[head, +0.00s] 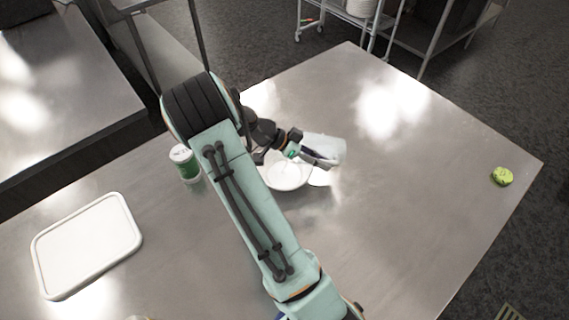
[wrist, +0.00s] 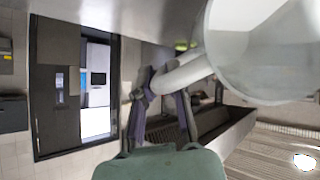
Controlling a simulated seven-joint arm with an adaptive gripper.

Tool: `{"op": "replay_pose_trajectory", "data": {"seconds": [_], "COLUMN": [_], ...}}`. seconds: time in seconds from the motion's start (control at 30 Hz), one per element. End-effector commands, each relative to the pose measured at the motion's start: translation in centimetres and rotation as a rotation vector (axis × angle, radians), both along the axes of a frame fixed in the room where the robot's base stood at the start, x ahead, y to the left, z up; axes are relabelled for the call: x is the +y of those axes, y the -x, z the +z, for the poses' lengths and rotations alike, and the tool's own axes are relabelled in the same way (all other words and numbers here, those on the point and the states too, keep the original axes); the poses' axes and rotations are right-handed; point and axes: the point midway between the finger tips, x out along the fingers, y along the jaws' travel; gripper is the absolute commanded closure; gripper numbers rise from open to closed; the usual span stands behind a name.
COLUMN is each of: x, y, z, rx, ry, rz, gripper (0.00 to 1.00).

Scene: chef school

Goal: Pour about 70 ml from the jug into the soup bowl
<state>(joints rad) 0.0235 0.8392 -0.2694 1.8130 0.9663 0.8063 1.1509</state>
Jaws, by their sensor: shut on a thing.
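The jug (head: 328,147) is pale and translucent, held above the steel table just right of and behind the soup bowl. It looks tilted in the head view, but its exact angle is hard to tell. My gripper (head: 314,156) is shut on its handle. The wrist view shows the fingers (wrist: 162,98) around the white handle (wrist: 187,73), with the jug's body (wrist: 262,55) filling the upper right. The white soup bowl (head: 288,178) stands on the table, partly hidden by my arm. I see no stream of liquid, and the contents of jug and bowl cannot be made out.
A green can with a white lid (head: 185,163) stands left of my arm. A white rectangular board or tray (head: 87,244) lies at the left. A small green item (head: 502,176) sits near the right edge. The table (head: 430,210) is clear between jug and green item.

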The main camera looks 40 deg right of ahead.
Motion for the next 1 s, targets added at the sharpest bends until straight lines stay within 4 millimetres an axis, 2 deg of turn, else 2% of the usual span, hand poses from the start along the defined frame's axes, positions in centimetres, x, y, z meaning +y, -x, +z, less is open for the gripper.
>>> {"op": "replay_pose_trajectory", "data": {"seconds": [0.87, 0.93, 1.0], "x": [0.8, 0.5, -0.5], "y": [-0.6, -0.4, 0.6], "z": [0.4, 0.4, 0.0], "rx": [0.028, 0.016, -0.038], "ry": [0.058, 0.043, -0.018], "rz": [-0.003, -0.007, -0.015], "gripper": [1.00, 1.00, 1.00]}}
